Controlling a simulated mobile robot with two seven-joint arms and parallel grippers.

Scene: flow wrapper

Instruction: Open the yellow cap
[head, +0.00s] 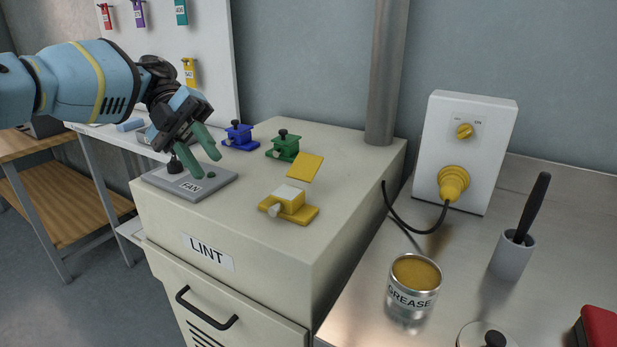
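A small yellow unit (290,208) sits on the cream cabinet top, with a pale block on it and a knob at its front left. Its square yellow cap (306,167) stands raised and tilted above the back of the unit; its hinge is not clear to see. My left gripper (206,167) is left of the yellow unit, above the grey FAN plate (205,187). Its two green-grey fingers are apart, with nothing seen between them, and it does not touch the cap. My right gripper is not in view.
Blue (239,135) and green (284,146) units stand behind on the LINT cabinet (340,165). A metal pipe (386,75) rises at its back. A yellow plug (453,182) with black cable, a GREASE can (412,285) and a brush holder (512,254) are at the right.

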